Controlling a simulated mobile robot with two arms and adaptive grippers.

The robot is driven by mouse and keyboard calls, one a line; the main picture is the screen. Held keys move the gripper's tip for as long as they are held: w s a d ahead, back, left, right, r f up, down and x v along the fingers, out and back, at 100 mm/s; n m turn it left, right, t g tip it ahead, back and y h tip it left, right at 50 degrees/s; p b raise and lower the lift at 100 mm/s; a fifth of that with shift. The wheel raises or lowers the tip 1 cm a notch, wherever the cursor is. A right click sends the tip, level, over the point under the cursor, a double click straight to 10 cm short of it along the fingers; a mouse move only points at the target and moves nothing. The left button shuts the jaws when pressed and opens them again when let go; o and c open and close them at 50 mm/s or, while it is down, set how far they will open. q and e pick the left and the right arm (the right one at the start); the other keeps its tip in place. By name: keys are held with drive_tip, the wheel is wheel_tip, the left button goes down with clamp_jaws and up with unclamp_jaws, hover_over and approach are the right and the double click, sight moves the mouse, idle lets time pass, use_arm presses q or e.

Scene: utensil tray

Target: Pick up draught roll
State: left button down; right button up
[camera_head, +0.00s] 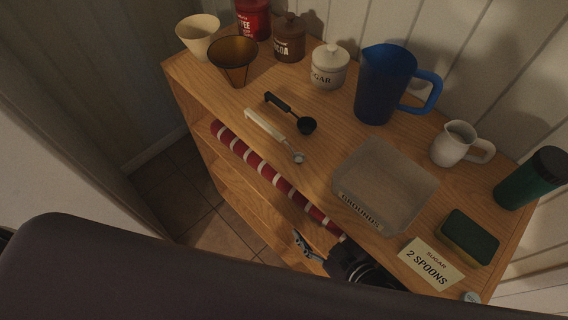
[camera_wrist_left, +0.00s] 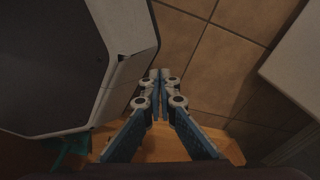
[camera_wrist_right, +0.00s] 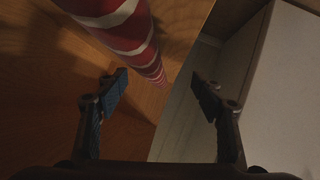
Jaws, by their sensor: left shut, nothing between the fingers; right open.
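The draught roll (camera_head: 272,176), a long red tube with white bands, lies along the front of the wooden unit, just below its top edge. Its right end is hidden behind my right arm in the head view. My right gripper (camera_head: 305,246) is below the roll near that end, partly hidden. In the right wrist view the right gripper (camera_wrist_right: 160,82) is open and empty. The roll (camera_wrist_right: 128,30) crosses from the upper left, and its far part shows between the fingertips. I cannot tell the gap. My left gripper (camera_wrist_left: 160,76) is shut and empty above the tiled floor.
Open shelves (camera_head: 240,195) lie below the roll. Tiled floor (camera_head: 190,200) is clear.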

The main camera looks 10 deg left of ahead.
approach(281, 177)
drive_tip(key=shift+s+d+f, duration=0.2)
drive_tip(key=shift+s+f, duration=0.15)
drive_tip(key=shift+f, duration=0.2)
drive_tip(key=shift+s+d+f, duration=0.15)
drive_tip(key=shift+s+f, duration=0.15)
drive_tip(key=shift+f, duration=0.25)
drive_tip(key=shift+w+a+f, duration=0.15)
drive_tip(key=shift+w+a, duration=0.8)
drive_tip(key=shift+w, duration=0.2)
drive_tip(key=shift+w+a, duration=0.9)
drive_tip(key=shift+w, duration=0.1)
drive_tip(key=x, duration=0.3)
drive_tip(key=shift+w+a+f, duration=0.15)
drive_tip(key=shift+w+f, duration=0.1)
drive_tip(key=shift+w+a+f, duration=0.25)
drive_tip(key=shift+w+a, duration=0.1)
use_arm(q)
drive_tip(key=s, duration=0.2)
drive_tip(key=shift+s+d, duration=0.1)
drive_tip(key=shift+s, duration=0.2)
use_arm(e)
drive_tip(key=shift+c, duration=0.3)
clamp_jaws()
drive_tip(key=shift+r, duration=0.15)
